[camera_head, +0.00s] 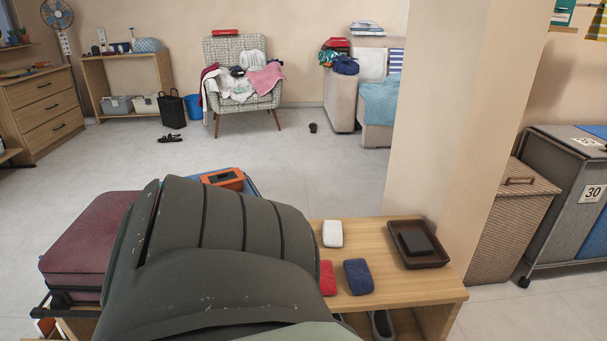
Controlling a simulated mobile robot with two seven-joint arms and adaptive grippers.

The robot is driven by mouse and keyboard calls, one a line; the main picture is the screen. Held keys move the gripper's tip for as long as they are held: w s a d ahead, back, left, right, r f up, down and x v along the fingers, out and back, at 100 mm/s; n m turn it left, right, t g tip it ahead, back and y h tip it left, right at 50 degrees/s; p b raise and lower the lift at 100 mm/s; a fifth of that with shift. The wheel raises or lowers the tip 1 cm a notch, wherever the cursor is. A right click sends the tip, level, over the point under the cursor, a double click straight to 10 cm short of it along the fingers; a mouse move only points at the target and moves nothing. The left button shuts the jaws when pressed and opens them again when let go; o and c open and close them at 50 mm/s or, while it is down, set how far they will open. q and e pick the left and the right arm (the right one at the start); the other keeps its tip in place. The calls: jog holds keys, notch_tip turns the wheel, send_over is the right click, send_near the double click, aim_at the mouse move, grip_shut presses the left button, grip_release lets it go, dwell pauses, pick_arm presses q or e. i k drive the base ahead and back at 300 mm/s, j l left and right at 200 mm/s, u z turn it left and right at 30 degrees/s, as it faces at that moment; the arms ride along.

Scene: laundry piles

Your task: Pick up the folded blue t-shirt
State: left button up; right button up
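A small dark blue folded bundle (358,277), which looks like the folded blue t-shirt, lies on the right part of a low wooden bench (420,287). A red folded bundle (327,279) lies just left of it, partly hidden by my large dark grey arm link in the foreground. A white folded bundle (332,233) lies behind them. The blue bundle is fully in sight and nothing touches it from above. Neither of my grippers shows in this view.
A dark tray (399,262) with a black item sits at the bench's right end, near a beige pillar (444,130). A maroon suitcase (88,250) and an orange box (223,179) are left. A chair (238,68) holds clothes. The floor beyond is mostly clear.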

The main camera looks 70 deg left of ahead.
aim_at(359, 279)
jog(key=u, duration=2.05)
